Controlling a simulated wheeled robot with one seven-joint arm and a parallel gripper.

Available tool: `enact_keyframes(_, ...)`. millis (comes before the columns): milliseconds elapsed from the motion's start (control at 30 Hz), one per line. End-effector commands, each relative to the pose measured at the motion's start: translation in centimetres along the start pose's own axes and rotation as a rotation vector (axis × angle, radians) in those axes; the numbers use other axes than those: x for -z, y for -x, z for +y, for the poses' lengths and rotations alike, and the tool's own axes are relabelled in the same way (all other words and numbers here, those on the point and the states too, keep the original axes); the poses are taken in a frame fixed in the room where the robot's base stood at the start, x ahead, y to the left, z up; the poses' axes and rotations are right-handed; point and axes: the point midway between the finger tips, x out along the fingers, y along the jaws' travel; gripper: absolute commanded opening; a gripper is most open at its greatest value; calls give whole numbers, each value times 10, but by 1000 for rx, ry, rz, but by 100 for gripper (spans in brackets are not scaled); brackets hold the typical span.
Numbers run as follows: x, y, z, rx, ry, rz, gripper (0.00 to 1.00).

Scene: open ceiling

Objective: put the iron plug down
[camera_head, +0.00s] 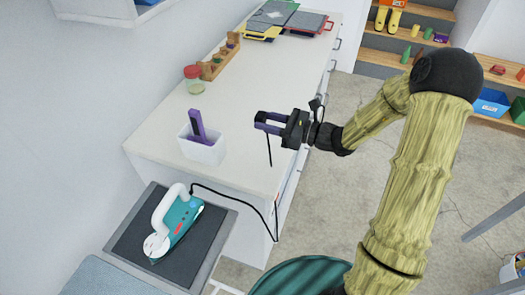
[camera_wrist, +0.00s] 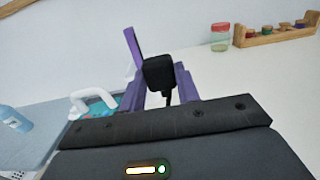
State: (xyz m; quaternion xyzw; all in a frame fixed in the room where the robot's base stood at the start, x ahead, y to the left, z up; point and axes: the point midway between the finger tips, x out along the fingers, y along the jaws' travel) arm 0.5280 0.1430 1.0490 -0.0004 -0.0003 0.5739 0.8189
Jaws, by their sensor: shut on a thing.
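The black iron plug (camera_wrist: 158,75) is between the purple fingers of my gripper (camera_wrist: 160,88) in the wrist view. My gripper (camera_head: 262,121) is shut on it, above the right part of the white counter (camera_head: 243,160) in the head view. A dark cord (camera_head: 269,150) hangs down from the plug. The teal and white iron (camera_head: 183,213) rests on a dark pad (camera_head: 140,245) at the lower left, and its black cord runs over the counter's near corner. The iron's white handle (camera_wrist: 92,98) also shows in the wrist view, its body partly hidden by my gripper.
A white holder (camera_head: 205,153) with a purple item stands left of my gripper. A red-lidded jar (camera_head: 193,80) and a wooden rack (camera_head: 219,62) stand farther back along the wall. The counter between the holder and my gripper is clear. Shelves (camera_head: 405,45) are at the back right.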

Motion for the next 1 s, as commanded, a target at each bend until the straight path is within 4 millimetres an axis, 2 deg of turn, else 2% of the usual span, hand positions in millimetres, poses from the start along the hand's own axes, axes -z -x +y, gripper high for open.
enact_keyframes(300, 49, 0, 0, 0, -5, 1, 0)
enact_keyframes(400, 55, 0, 0, 0, -2, 0, 0)
enact_keyframes(733, 58, 0, 0, 0, -2, 0, 0)
enact_keyframes(1000, 92, 0, 0, -1, -4, 0, 0)
